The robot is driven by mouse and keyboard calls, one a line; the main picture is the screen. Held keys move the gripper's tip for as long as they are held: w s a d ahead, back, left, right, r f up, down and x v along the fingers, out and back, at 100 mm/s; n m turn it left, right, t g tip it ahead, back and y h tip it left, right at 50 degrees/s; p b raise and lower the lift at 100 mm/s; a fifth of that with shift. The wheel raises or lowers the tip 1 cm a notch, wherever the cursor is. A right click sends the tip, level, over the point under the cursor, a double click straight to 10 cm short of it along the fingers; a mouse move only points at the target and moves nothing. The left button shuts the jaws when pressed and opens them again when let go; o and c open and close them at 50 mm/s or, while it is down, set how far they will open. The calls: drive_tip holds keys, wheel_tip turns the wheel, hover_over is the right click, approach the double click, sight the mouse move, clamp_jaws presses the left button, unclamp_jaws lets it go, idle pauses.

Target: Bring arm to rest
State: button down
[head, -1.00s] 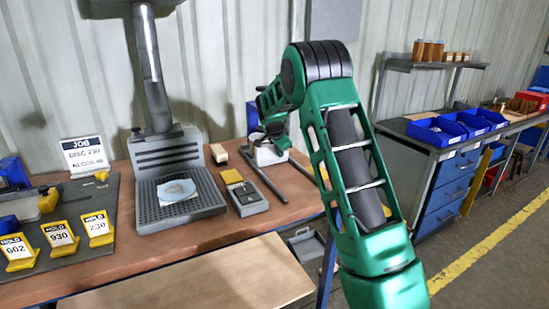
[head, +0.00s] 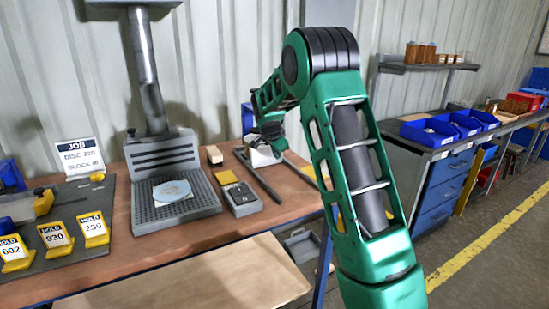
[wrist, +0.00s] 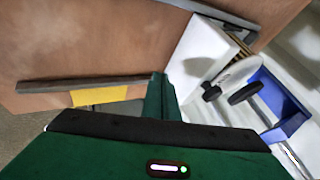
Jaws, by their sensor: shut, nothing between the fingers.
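My green arm (head: 352,150) rises at the right of the head view and bends over at a black-ringed elbow. Its forearm reaches down and left over the right end of the workbench (head: 190,233). My gripper (head: 273,143) hangs beside a white block-like item (head: 262,157) at the back of the bench and partly hides it. In the wrist view my gripper (wrist: 160,95) shows as a narrow green piece, shut and empty. The white item (wrist: 200,50) also shows there, with black knobs to its right. I cannot tell whether the gripper touches it.
A drill-press-like stand (head: 163,165) carries a pale disc on its grate. A grey box (head: 240,197) and dark bars lie nearer the arm. HOLD stands (head: 55,236) and a JOB sign (head: 80,158) are at left. A blue-drawer cabinet (head: 440,195) stands right, across open floor.

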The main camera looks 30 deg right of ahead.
drive_tip(key=v, duration=0.7)
drive_tip(key=shift+s+r, duration=0.2)
drive_tip(key=shift+s, duration=0.15)
drive_tip(key=s+r+n+g+y, duration=0.1)
drive_tip(key=s+n+g+y, duration=0.3)
drive_tip(key=s, duration=2.3)
drive_tip(key=s+a+f+n, duration=0.1)
drive_tip(key=s+a+n, duration=0.1)
drive_tip(key=s, duration=0.6)
drive_tip(key=s+a+f+n+g, duration=0.1)
drive_tip(key=s+a+f+n, duration=0.1)
drive_tip(key=s, duration=0.6)
drive_tip(key=s+a+f+n+y, duration=0.1)
drive_tip(key=s+a, duration=0.3)
drive_tip(key=s, duration=0.4)
drive_tip(key=shift+s+a+f+n+g, duration=0.25)
drive_tip(key=shift+f+n+g, duration=0.1)
drive_tip(key=shift+n, duration=0.55)
